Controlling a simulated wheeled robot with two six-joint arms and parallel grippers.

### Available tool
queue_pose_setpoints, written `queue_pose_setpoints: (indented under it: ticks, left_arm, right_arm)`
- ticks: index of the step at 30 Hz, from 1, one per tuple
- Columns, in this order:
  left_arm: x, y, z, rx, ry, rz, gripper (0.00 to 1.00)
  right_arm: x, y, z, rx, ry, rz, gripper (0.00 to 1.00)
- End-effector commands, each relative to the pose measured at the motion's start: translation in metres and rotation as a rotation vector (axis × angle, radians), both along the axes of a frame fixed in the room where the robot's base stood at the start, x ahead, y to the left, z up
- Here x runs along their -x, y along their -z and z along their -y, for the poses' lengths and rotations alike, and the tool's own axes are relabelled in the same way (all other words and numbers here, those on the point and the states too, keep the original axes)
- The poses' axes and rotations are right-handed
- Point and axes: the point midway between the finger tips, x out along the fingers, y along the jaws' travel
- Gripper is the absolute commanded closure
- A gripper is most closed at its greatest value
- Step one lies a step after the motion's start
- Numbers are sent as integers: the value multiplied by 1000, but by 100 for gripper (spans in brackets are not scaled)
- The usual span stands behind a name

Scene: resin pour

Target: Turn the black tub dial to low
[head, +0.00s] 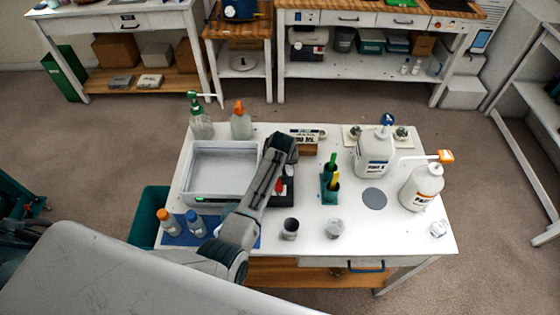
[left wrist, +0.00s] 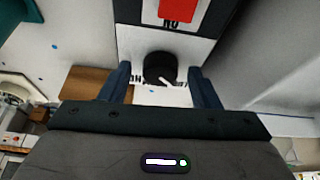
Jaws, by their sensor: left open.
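The black dial (left wrist: 158,66) is a round knob with a white pointer mark aimed at the lower right in the left wrist view. It sits on a white label strip with black lettering, partly hidden. My left gripper (left wrist: 159,75) is open, with one finger on each side of the dial; I cannot tell whether they touch it. A red patch (left wrist: 178,9) with lettering lies beyond the dial. In the head view my left arm hides the dial, beside a dark panel with a red part (head: 280,186). The grey tub (head: 190,176) stands left of the arm. My right gripper is not in view.
A green holder (head: 329,190), a dark cup (head: 290,229), a clear cup (head: 334,229) and large white jugs (head: 374,157) stand to the right. Small bottles (head: 167,221) stand on a blue mat at the front left.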

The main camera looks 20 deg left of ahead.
Motion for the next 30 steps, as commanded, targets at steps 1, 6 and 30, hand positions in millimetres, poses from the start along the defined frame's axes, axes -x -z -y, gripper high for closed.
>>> queue_pose_setpoints:
  ticks: [1, 6, 30]
  left_arm:
    - [0, -1, 0, 0, 0, 1, 43]
    - [5, -14, 3, 0, 0, 2, 43]
    - [39, -99, 15, 1, 0, -2, 43]
  right_arm:
    - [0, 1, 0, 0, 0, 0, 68]
    - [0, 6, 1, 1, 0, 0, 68]
    - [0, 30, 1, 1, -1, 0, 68]
